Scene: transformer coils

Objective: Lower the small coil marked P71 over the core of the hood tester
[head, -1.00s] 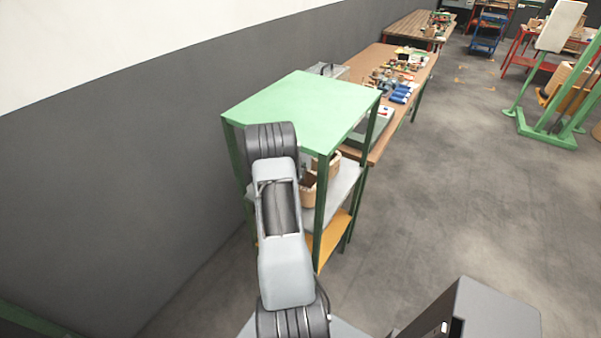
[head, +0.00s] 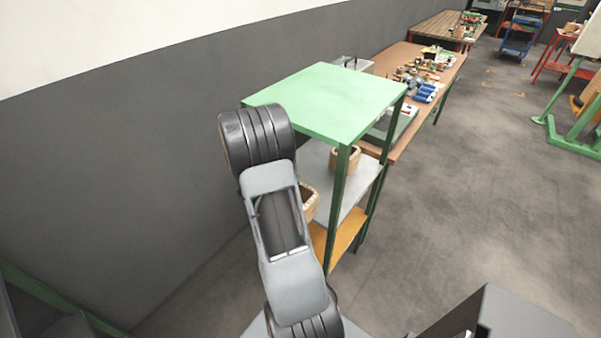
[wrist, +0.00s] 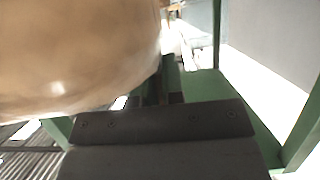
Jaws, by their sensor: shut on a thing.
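A tan coil (wrist: 75,55) fills the upper left of the wrist view, close to the camera. My gripper (wrist: 160,120) shows there as a dark jaw along the coil's lower edge, shut on it. In the head view, part of a tan coil (head: 308,203) shows beside my arm at the shelf unit's near side, apparently the held one. My arm hides the gripper there. No P71 marking is legible. I cannot make out the hood tester or its core.
The green-topped shelf unit (head: 330,100) stands ahead, its posts close to my arm. Another tan coil (head: 346,158) is on its grey shelf (head: 365,180); a yellow shelf (head: 345,238) lies below. A cluttered wooden bench (head: 452,75) stands behind. Floor (head: 470,210) at right is clear.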

